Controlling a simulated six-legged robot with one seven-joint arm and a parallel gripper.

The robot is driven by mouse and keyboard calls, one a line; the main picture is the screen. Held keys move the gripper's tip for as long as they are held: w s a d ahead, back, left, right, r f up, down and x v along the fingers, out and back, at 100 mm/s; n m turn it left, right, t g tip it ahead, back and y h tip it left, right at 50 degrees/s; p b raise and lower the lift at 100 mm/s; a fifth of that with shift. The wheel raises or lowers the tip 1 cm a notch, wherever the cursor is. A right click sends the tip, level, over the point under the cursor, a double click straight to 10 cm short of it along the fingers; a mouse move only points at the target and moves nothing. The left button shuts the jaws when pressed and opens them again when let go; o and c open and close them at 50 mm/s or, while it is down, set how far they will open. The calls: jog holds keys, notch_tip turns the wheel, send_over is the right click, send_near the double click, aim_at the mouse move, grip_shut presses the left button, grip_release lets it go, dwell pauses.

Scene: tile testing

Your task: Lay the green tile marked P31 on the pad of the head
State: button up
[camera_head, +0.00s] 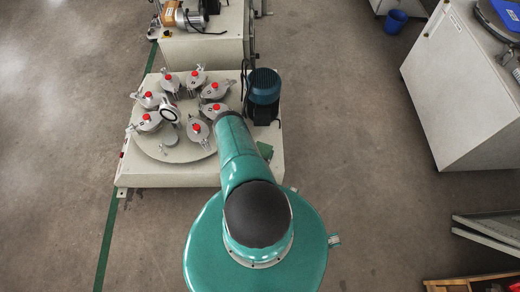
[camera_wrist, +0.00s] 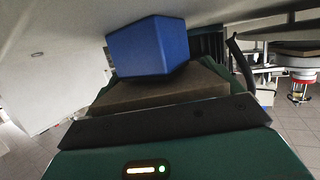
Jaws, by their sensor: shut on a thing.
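A dark green flat piece, which I take for the green tile (camera_head: 265,150), shows just right of my arm in the head view, over the near right part of the machine. Its P31 mark cannot be read. My gripper (camera_wrist: 160,75) fills the lower wrist view and is shut on the tile; dark green edges show behind its brown slab. My arm hides the gripper in the head view. Several grey heads with red knobs stand around the turntable (camera_head: 178,153); one red-knobbed head (camera_wrist: 300,87) shows at right in the wrist view. I cannot tell which pad is meant.
A dark blue-green motor (camera_head: 263,86) stands at the machine's right side. A white cabinet (camera_head: 465,85) is at the right, with a blue bin (camera_head: 395,21) on the floor behind it. Another machine (camera_head: 203,48) stands behind. Floor between machine and cabinet is clear.

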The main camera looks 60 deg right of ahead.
jog(key=shift+f, duration=0.1)
jog(key=o, duration=1.1)
jog(key=shift+f, duration=0.1)
jog(key=shift+c, duration=0.2)
jog(key=w+v, duration=0.1)
jog(key=v, duration=1.1)
jog(key=shift+s+r, duration=0.2)
jog(key=shift+s, duration=0.3)
jog(key=shift+w, duration=0.1)
